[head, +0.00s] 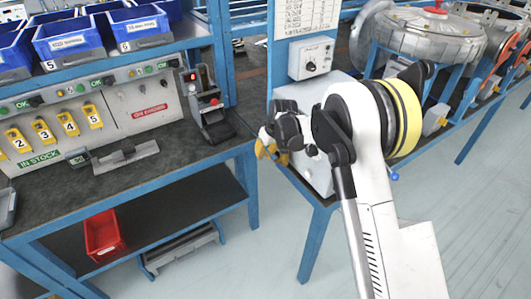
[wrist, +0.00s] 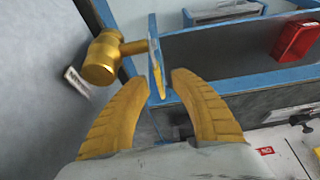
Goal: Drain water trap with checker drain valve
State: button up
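The brass drain valve (wrist: 103,58) shows in the wrist view at upper left, by a grey surface. A thin flat lever (wrist: 156,58) with a gold end and blue edge stands out from its right side. My gripper (wrist: 160,80) has its two yellow fingers apart, and the lever's lower end shows between the fingertips. I cannot tell if either finger touches it. In the head view my gripper (head: 266,150) is at the left side of the grey box (head: 318,178). The valve is not clearly visible there, and my arm hides part of the box.
A workbench (head: 190,160) with blue bins (head: 68,40) stands left, beyond a narrow gap. A red bin (head: 103,236) sits on its lower shelf and also shows in the wrist view (wrist: 296,40). Round machines (head: 430,45) stand behind my arm. Floor at lower right is clear.

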jog(key=v, duration=1.1)
jog(key=shift+s+r, duration=0.15)
jog(key=shift+r, duration=0.15)
jog(key=shift+d, duration=0.15)
jog(key=s+d+r+m+t+h, duration=0.1)
jog(key=s+d+r+m+t, duration=0.15)
jog(key=s+d+r, duration=1)
jog(key=s+d+m, duration=0.2)
jog(key=s+d, duration=0.1)
jog(key=s, duration=0.8)
jog(key=s+d+f+m+t+h, duration=0.1)
jog(key=s+d+m, duration=0.1)
jog(key=s, duration=1)
jog(key=shift+d+f, duration=0.3)
jog(key=shift+d, duration=0.55)
